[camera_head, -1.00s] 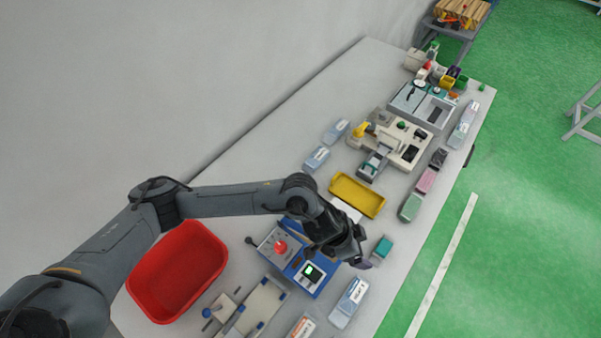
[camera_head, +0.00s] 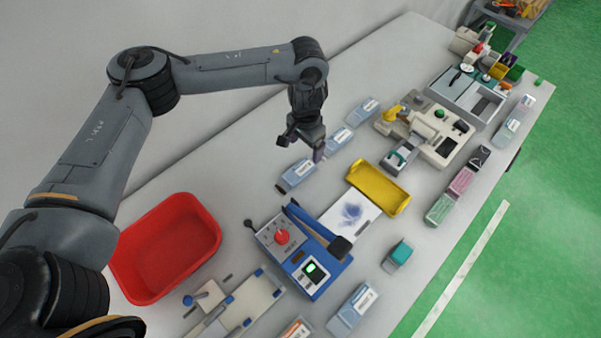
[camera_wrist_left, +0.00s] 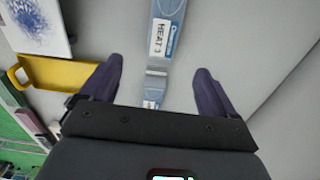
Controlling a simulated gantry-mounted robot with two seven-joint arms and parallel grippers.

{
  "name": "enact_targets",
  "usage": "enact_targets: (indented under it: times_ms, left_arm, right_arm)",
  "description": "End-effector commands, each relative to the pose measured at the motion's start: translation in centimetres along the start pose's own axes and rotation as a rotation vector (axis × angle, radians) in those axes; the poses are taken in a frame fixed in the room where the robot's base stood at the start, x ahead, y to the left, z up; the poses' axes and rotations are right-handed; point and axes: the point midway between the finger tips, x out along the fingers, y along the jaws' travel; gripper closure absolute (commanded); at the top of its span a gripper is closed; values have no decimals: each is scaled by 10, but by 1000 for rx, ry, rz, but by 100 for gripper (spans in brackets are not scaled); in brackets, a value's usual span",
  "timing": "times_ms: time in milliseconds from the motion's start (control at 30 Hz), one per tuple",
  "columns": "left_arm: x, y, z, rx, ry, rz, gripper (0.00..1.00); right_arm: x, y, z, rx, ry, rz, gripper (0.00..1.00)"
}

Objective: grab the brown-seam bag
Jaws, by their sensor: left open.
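My left gripper (camera_head: 302,148) is open and empty, pointing down above the row of pale blue bags at the back of the table. The nearest bag (camera_head: 298,175) has a dark brownish end and lies just below it. A middle bag (camera_head: 336,141) lies close beside the gripper, and a far bag (camera_head: 365,110) lies further up the row. In the left wrist view, a bag labelled HEAT 3 (camera_wrist_left: 166,32) lies in line with the gap between the open fingers (camera_wrist_left: 158,70), apart from them. I cannot tell for sure which bag has the brown seam. My right gripper is not in view.
A red bin (camera_head: 165,245) stands at the left. A blue device (camera_head: 302,262) with a raised lever, a white sheet with a blue smear (camera_head: 352,212) and a yellow tray (camera_head: 377,187) lie in front of the bags. More bags (camera_head: 352,308) lie along the front edge.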

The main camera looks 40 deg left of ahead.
Motion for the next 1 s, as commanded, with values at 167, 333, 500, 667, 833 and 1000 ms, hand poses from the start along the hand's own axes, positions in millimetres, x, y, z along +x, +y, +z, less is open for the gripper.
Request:
enact_targets:
  times_ms: [167,333,500,667,833,1000]
  left_arm:
    - [20,-7,2,-29,-12,-6,11]
    - [41,-7,2,-27,-11,-6,11]
    - [51,-7,2,-26,-9,-5,11]
    - [62,-6,2,-25,-10,-6,11]
    - [85,-5,3,-23,-10,-7,11]
    - [101,-5,2,-25,-9,-6,11]
  right_arm:
    - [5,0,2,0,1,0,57]
    - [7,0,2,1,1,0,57]
    - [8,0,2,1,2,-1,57]
    - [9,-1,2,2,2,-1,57]
    - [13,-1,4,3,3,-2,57]
    - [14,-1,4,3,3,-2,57]
